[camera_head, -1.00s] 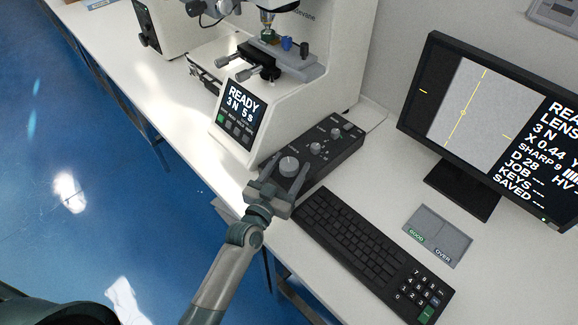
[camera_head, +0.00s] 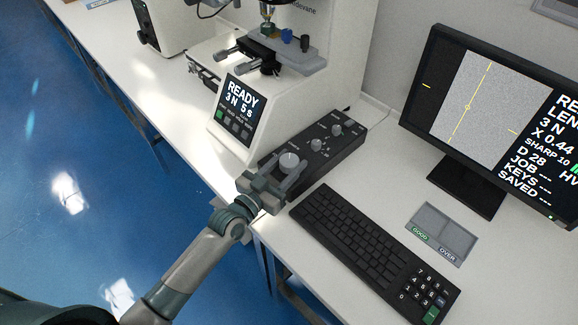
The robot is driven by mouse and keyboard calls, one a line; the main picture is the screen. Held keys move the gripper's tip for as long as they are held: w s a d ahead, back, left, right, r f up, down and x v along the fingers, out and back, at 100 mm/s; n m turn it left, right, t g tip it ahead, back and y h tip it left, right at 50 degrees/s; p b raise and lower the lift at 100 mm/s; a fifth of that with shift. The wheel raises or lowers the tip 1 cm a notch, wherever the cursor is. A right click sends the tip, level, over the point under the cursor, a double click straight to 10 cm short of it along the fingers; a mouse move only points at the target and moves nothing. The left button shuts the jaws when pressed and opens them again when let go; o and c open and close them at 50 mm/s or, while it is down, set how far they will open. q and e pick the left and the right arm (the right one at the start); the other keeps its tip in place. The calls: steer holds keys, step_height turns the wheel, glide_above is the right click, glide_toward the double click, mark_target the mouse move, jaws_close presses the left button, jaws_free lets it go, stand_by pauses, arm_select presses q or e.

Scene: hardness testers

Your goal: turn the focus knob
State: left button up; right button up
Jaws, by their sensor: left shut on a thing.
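The focus knob (camera_head: 289,160) is the large round grey knob at the near end of a black control box (camera_head: 325,150) on the white bench. My left gripper (camera_head: 285,172) reaches in from the lower left, with one finger on each side of this knob, and is shut on it. The monitor (camera_head: 490,120) shows a grey speckled picture with yellow lines and the text "SHARP 10". The tester's front panel (camera_head: 238,107) reads "READY 3 N 5 s". My right gripper is not in view.
A black keyboard (camera_head: 365,245) lies just right of the control box. A grey tray (camera_head: 443,232) marked GOOD and OVER lies beyond it. The tester's stage (camera_head: 280,55) stands behind the box.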

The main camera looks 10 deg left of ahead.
mark_target(283, 170)
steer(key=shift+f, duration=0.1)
arm_select(q)
steer(key=o, duration=1.1)
steer(key=shift+c, duration=0.2)
steer(key=shift+s+a+f, duration=0.1)
steer(key=shift+s+a, duration=0.15)
steer(key=shift+s, duration=0.2)
steer(key=b+v, duration=0.1)
steer(key=v, duration=0.2)
steer(key=shift+s+a, duration=0.15)
steer(key=shift+s, duration=0.15)
steer(key=b+v, duration=0.2)
steer(key=v, duration=1)
steer(key=shift+s+a+b, duration=0.2)
steer(key=shift+s+b, duration=0.1)
steer(key=shift+b, duration=0.05)
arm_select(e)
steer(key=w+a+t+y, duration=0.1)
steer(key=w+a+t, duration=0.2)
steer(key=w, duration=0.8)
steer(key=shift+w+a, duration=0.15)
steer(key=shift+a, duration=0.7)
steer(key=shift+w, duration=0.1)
